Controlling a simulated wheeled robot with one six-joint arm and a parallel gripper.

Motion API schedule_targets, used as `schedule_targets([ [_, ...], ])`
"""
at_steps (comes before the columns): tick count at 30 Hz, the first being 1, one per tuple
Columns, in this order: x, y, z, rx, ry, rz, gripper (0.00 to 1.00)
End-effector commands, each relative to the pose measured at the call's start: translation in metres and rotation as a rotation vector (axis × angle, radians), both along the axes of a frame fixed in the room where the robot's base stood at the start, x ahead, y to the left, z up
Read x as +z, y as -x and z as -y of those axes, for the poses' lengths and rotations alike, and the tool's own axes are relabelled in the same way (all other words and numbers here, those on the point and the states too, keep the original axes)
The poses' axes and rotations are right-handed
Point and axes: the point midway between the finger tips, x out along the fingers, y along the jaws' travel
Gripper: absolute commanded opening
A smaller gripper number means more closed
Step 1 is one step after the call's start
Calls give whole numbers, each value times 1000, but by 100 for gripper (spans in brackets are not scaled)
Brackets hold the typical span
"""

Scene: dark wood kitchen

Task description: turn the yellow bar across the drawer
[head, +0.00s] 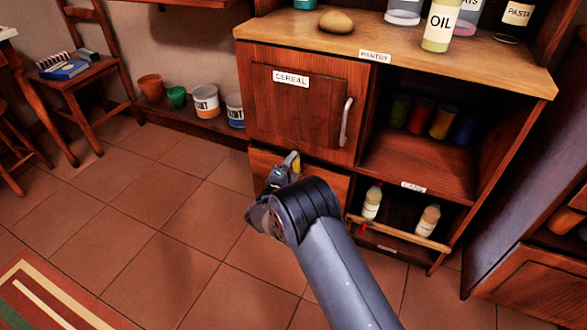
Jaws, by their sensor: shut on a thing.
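The drawer (325,180) is a dark wood front low in the cabinet, under the cereal door, and it looks closed. A small yellow piece, the bar (295,160), shows upright at my gripper, near the drawer's top edge. My gripper (289,168) is in front of the drawer and shut on the yellow bar. My arm hides the lower middle of the drawer and most of the fingers. How far the bar reaches across the drawer front is hidden.
The cereal door (300,105) with a pale handle (346,122) is just above. Bottles (372,203) stand in the open shelf at right behind a wooden rail (400,233). Paint tins (205,102) sit on a low shelf at left. The tiled floor (150,230) at left is clear.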

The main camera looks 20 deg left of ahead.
Motion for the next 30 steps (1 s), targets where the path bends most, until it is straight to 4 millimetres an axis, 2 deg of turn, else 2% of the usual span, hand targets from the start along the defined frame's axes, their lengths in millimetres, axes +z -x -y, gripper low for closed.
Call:
schedule_targets([
  [9,-1,0,-1,-1,-95,7,43],
  [23,-1,0,-1,-2,-111,7,43],
  [24,-1,0,-1,-2,-111,7,66],
  [30,-1,0,-1,-1,-109,8,83],
])
